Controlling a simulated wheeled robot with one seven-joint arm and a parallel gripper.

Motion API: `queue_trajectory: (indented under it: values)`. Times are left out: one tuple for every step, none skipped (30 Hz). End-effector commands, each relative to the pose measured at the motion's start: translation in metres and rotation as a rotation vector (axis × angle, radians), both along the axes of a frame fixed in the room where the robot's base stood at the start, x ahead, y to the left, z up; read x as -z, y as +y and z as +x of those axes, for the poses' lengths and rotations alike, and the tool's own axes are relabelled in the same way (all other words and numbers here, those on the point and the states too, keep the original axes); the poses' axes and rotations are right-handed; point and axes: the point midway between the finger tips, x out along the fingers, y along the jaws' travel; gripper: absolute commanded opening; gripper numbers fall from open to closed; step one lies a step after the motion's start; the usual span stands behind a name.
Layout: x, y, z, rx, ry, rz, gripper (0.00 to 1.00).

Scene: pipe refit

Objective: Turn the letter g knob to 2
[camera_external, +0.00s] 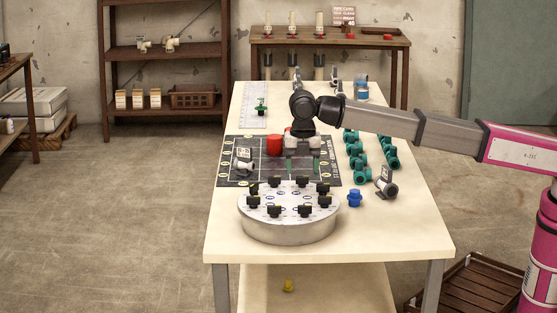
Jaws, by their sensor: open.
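A round silver drum (285,230) with a pale top stands at the near end of the table. Several black knobs (274,211) form a ring on its top, with small blue marks among them. The lettering is too small to read, so I cannot tell which knob is the letter g knob or where it points. My gripper (303,168) points down just behind the drum's far edge, over the dark mat. Its two fingers are apart, with nothing seen between them. It appears clear of the knobs.
A dark marked mat (230,176) lies behind the drum, with a red cylinder (274,145) and a white fitting (243,162) on it. Green pipe fittings (362,172), a blue fitting (355,197) and a grey fitting (386,185) stand at the right. The table's front left (222,240) is clear.

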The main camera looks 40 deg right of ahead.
Motion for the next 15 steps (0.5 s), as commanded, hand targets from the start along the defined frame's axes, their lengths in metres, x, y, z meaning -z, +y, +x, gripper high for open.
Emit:
queue_trajectory:
  values:
    - [0.008, -0.001, -0.001, 0.0, 0.001, -0.001, 0.65]
    - [0.011, -0.001, 0.0, 0.0, 0.001, -0.001, 0.65]
    - [0.016, -0.001, 0.0, 0.0, 0.001, -0.001, 0.65]
    - [0.018, 0.0, 0.0, 0.0, 0.0, 0.0, 0.65]
    - [0.021, 0.0, 0.0, 0.0, 0.0, 0.0, 0.65]
    - [0.024, 0.0, 0.0, 0.001, 0.0, 0.0, 0.65]
    - [0.025, 0.0, 0.0, 0.001, 0.0, 0.0, 0.65]
    - [0.027, 0.0, 0.0, 0.001, 0.0, 0.0, 0.65]
    - [0.028, 0.0, 0.0, 0.001, 0.0, 0.0, 0.65]
    - [0.029, 0.0, 0.0, 0.001, 0.0, 0.0, 0.65]
    - [0.029, 0.0, 0.0, 0.001, 0.0, 0.0, 0.65]
    - [0.029, 0.0, 0.0, 0.001, 0.0, 0.0, 0.65]
    - [0.029, 0.0, 0.0, 0.001, -0.001, 0.001, 0.65]
    - [0.029, 0.0, 0.0, 0.001, -0.001, 0.001, 0.65]
    - [0.029, 0.0, 0.0, 0.001, -0.001, 0.001, 0.65]
